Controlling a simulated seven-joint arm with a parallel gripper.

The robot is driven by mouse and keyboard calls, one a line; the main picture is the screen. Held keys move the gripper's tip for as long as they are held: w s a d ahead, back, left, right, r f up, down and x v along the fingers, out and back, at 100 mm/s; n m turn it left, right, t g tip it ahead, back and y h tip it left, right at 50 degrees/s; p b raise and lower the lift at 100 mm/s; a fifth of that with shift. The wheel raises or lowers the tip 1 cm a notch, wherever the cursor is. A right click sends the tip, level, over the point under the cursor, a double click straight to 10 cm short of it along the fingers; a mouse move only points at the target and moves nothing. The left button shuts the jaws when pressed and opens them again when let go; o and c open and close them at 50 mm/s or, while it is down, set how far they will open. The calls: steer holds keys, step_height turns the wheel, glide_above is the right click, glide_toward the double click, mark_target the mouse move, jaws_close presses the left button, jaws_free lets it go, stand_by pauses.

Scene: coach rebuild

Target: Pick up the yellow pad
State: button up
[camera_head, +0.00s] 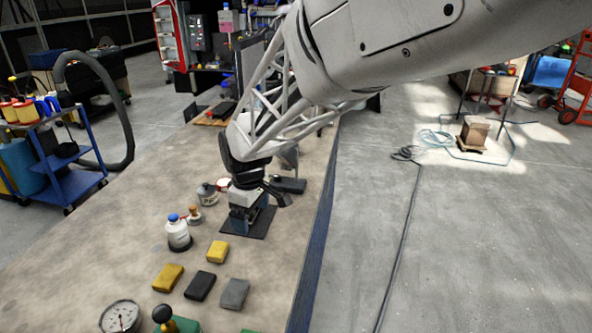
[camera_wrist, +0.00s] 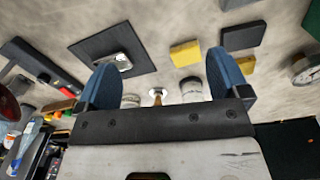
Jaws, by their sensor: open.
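Two yellow pads lie flat on the bench. The smaller-looking one (camera_head: 217,252) is nearer my gripper; it also shows between the fingers in the wrist view (camera_wrist: 185,53). The other yellow pad (camera_head: 168,277) lies further to the front left; in the wrist view it (camera_wrist: 246,65) is partly hidden by the right finger. My gripper (camera_wrist: 165,60) has two blue fingers, wide apart with nothing between them. In the head view my gripper (camera_head: 240,222) hangs over the dark mat, behind the nearer yellow pad and apart from it.
A black pad (camera_head: 200,286) and a grey pad (camera_head: 234,293) lie beside the yellow pads. A white bottle with a blue cap (camera_head: 178,235) stands left of my gripper, with small containers behind it. A round gauge (camera_head: 121,317) is at the front. The bench edge is close on the right.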

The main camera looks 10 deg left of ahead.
mark_target(219, 249)
steer(key=a+f+n, duration=0.1)
steer(key=a, duration=0.2)
steer(key=s+a+f+n, duration=0.1)
steer(key=a+f, duration=0.1)
steer(key=a, duration=0.1)
steer(key=a+f, duration=0.1)
steer(key=a, duration=0.3)
steer(key=shift+s+f+n, duration=0.2)
steer(key=shift+f+n, duration=0.15)
steer(key=shift+n, duration=0.05)
steer(key=shift+f, duration=1.3)
steer(key=shift+s+f, duration=0.15)
steer(key=shift+f, duration=2.45)
steer(key=c, duration=1)
